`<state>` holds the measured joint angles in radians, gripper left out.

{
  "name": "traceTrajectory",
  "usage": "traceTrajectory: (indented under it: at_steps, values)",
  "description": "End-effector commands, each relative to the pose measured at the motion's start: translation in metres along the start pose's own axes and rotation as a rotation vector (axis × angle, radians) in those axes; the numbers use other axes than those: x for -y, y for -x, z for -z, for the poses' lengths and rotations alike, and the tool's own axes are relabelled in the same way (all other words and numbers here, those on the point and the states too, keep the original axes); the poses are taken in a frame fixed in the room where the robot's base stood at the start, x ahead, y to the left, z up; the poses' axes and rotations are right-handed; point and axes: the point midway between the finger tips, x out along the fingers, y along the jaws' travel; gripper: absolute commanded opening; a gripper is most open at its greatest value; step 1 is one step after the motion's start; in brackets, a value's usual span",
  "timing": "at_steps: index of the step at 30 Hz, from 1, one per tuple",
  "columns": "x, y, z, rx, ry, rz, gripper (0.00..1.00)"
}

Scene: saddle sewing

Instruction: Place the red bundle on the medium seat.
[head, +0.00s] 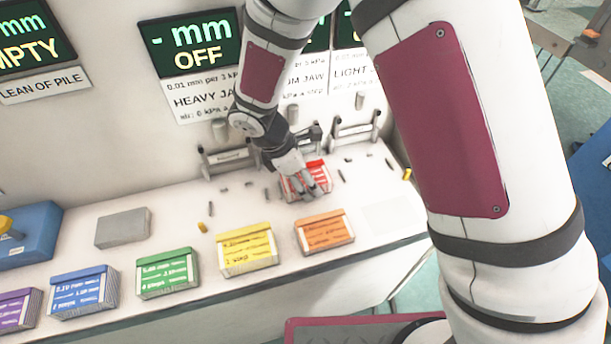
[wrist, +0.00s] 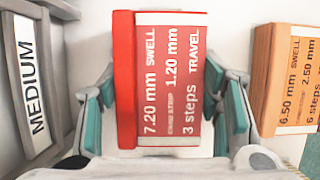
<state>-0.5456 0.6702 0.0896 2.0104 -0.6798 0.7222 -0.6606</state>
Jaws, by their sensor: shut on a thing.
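The red bundle (head: 317,174) is a red block with a white striped side. My gripper (head: 303,184) is around it on the white bench, behind the orange bundle. In the wrist view, the red bundle (wrist: 160,80) sits between teal finger pads, its label reading 7.20 mm swell, 1.20 mm travel, 3 steps. My gripper is shut on it. Whether it touches the bench is unclear. The medium seat shows as a grey frame with a MEDIUM plate (wrist: 31,75) at the left of the wrist view. In the head view my arm partly hides that seat (head: 314,134).
The orange bundle (head: 325,232) is close in front, with yellow (head: 247,249), green (head: 167,274), blue (head: 83,292) and purple (head: 18,310) bundles leftward. Other seats stand left (head: 226,158) and right (head: 355,130) of the medium one. Several small pegs dot the bench. A grey block (head: 123,228) lies left.

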Motion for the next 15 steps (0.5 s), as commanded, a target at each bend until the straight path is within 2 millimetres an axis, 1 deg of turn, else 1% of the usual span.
traceTrajectory:
  at_steps: [1, 3, 12, 15]
  values:
    - [-0.0002, -0.0016, 0.0005, -0.001, 0.0, 0.0, 0.65]
    - [0.0001, -0.0014, 0.0005, -0.001, 0.0, 0.0, 0.78]
    - [0.0002, -0.0008, 0.0002, -0.001, 0.0, 0.0, 0.78]
    - [0.0007, 0.0037, -0.0016, -0.001, 0.0, 0.0, 0.78]
